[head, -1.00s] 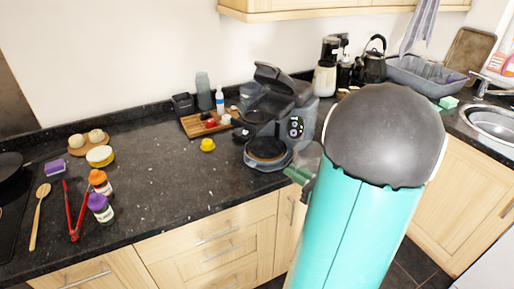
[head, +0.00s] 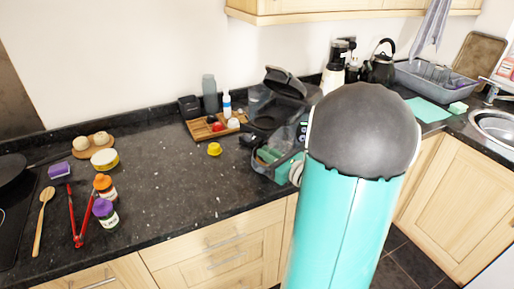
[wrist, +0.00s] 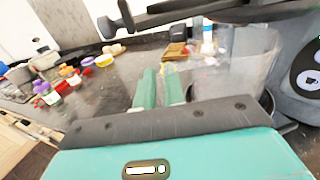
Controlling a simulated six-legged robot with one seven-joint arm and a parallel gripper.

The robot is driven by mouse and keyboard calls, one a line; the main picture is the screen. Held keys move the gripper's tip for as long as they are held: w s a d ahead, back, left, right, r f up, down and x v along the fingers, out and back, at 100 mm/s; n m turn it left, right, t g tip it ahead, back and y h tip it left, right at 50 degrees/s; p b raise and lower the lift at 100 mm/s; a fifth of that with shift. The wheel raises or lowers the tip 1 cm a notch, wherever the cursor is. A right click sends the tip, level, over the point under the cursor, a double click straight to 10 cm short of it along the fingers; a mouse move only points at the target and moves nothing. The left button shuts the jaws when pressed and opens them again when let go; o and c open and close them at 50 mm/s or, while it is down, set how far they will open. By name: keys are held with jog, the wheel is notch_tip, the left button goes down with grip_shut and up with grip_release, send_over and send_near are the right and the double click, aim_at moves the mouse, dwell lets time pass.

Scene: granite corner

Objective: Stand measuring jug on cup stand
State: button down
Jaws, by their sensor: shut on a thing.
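The clear measuring jug (wrist: 232,72) shows in the wrist view just right of my green fingers. My gripper (wrist: 160,80) is shut on it, apparently at its handle side, though the contact is hard to see through the clear wall. The jug looks upright. In the head view my gripper (head: 268,156) is at the front of the dark coffee machine, over its round cup stand (head: 261,171). The stand is mostly hidden by my gripper and arm. I cannot tell whether the jug's base touches it.
The coffee machine (head: 284,84) has its lid raised; its dark parts overhang the jug in the wrist view. A yellow item (head: 214,149) and a wooden tray (head: 199,132) lie left of it. Bottles (head: 104,213) and red tongs (head: 73,220) are further left. Middle counter is clear.

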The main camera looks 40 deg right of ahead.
jog(key=w, duration=0.4)
jog(key=c, duration=1.5)
grip_release()
jog(key=shift+w+d+f, duration=0.1)
jog(key=shift+d, duration=0.05)
jog(key=s, duration=1.2)
jog(key=w+a+r+n+g+y, duration=0.1)
jog(key=w+a+n+g+y, duration=0.2)
jog(key=a+n, duration=0.45)
jog(key=w+a+r+n+g+y, duration=0.1)
jog(key=a+n+g+y, duration=0.35)
jog(key=a, duration=0.65)
jog(key=s+a+f+n+g+h, duration=0.1)
jog(key=s+a+n+g, duration=0.2)
jog(key=a+n, duration=0.35)
jog(key=s+a+n+g+h, duration=0.2)
jog(key=s+a+n+g, duration=0.2)
jog(key=a+n, duration=0.25)
jog(key=r+n+h, duration=0.1)
jog(key=n, duration=0.2)
jog(key=s+r+n+t+h, duration=0.1)
jog(key=r+n+h, duration=0.1)
jog(key=n, duration=0.2)
jog(key=r+n+t+h, duration=0.1)
jog(key=n+h, duration=0.1)
jog(key=n, duration=0.1)
jog(key=shift+s+a+r, duration=0.1)
jog(key=shift+s+r, duration=0.2)
jog(key=shift+r, duration=0.1)
